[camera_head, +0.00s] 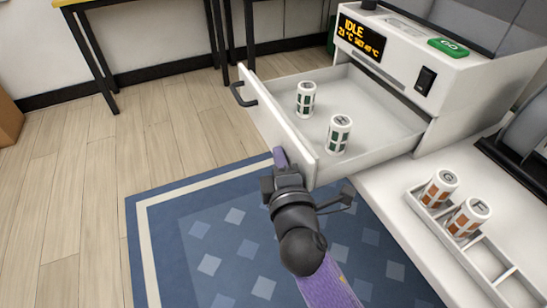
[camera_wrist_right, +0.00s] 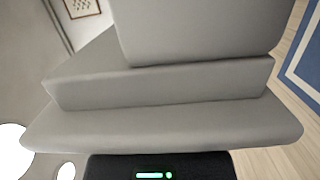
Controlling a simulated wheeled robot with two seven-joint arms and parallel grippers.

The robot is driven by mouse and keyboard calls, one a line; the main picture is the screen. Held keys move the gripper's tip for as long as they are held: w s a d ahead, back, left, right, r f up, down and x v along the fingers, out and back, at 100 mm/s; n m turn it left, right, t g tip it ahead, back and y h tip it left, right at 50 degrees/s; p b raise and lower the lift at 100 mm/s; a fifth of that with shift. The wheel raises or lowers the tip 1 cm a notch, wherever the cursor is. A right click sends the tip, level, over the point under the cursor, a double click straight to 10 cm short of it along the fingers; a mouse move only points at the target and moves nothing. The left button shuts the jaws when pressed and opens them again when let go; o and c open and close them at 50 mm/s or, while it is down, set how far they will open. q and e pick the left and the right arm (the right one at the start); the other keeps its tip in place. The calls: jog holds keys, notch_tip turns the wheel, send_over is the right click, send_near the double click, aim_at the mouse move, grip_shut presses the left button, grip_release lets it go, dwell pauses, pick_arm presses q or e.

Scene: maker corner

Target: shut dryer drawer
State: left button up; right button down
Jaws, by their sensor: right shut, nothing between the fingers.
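The white dryer (camera_head: 455,75) stands at the upper right with its display reading IDLE. Its drawer (camera_head: 385,150) is pulled out to the left, with a black handle (camera_head: 243,93) on the front panel (camera_head: 275,120). Two white canisters with green markings, a farther one (camera_head: 306,99) and a nearer one (camera_head: 339,135), stand upright in the drawer. My right gripper (camera_head: 280,157) is shut and empty at the outer face of the front panel, toward its near end; I cannot tell whether it touches. Grey surfaces fill the right wrist view. My left gripper is out of view.
A white rack (camera_head: 470,258) holding two orange-marked canisters (camera_head: 440,187) (camera_head: 468,218) sits on the white counter (camera_head: 385,190) at right. A yellow-topped table (camera_head: 135,3) stands at the back left. Wooden floor and a blue rug (camera_head: 180,250) lie open at left.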

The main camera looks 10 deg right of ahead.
aim_at(352, 149)
jog(key=w+d+p, duration=0.1)
jog(key=d, duration=0.3)
jog(key=w+d+p, duration=0.1)
jog(key=w+d, duration=0.1)
jog(key=d, duration=0.3)
jog(key=w+d+p, duration=0.1)
jog(key=d, duration=0.4)
jog(key=shift+w+d+r, duration=0.1)
jog(key=shift+w+d, duration=0.05)
jog(key=shift+w, duration=0.15)
jog(key=shift+w+d, duration=0.2)
jog(key=shift+d, duration=0.35)
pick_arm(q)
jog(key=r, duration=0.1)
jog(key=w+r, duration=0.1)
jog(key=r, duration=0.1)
pick_arm(e)
jog(key=shift+d, duration=0.25)
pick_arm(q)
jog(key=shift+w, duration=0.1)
